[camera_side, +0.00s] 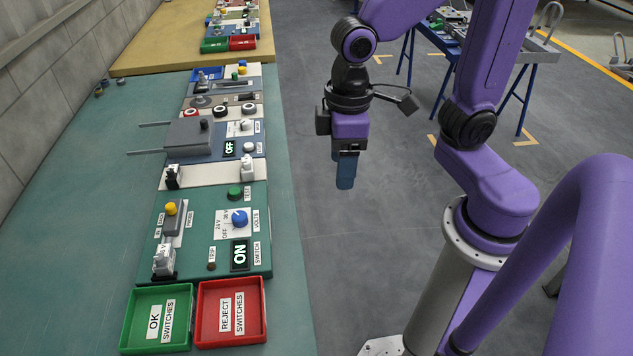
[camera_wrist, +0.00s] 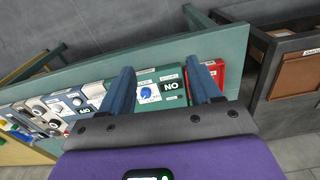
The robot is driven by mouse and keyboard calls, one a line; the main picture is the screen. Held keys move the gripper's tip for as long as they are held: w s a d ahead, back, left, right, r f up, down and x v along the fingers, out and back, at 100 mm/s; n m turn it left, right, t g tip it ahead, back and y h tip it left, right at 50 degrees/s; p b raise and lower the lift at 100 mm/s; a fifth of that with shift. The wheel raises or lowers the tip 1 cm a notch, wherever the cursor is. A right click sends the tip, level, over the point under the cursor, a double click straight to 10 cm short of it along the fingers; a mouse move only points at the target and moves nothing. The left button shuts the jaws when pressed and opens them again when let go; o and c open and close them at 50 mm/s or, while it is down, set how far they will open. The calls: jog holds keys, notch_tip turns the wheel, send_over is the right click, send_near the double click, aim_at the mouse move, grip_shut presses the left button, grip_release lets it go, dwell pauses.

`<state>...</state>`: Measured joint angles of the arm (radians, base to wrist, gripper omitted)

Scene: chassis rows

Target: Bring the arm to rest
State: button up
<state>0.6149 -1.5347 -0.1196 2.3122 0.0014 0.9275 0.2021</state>
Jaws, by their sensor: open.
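My gripper (camera_side: 346,170) hangs pointing down in the side view, over the grey floor to the right of the green bench (camera_side: 92,200). It is apart from the bench and the panels. In the wrist view its two blue fingers (camera_wrist: 164,90) stand wide apart with nothing between them. My purple arm is folded above its base at the right of the side view. The green chassis panel (camera_side: 200,250) lies on the bench with a blue knob (camera_side: 240,217), a green button and a black ON display (camera_side: 240,254).
A green OK tray (camera_side: 128,318) and a red REJECT tray (camera_side: 204,308) sit at the near bench end, both empty. Farther panels carry a grey box (camera_side: 188,138) with two rods. A yellow bench (camera_side: 150,55) stands beyond. The floor around my gripper is clear.

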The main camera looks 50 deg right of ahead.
jog(key=s+d+n, duration=0.4)
jog(key=s+d, duration=0.1)
jog(key=s, duration=0.3)
jog(key=shift+s+d+f, duration=0.15)
jog(key=shift+s+f, duration=0.15)
jog(key=shift+f, duration=0.1)
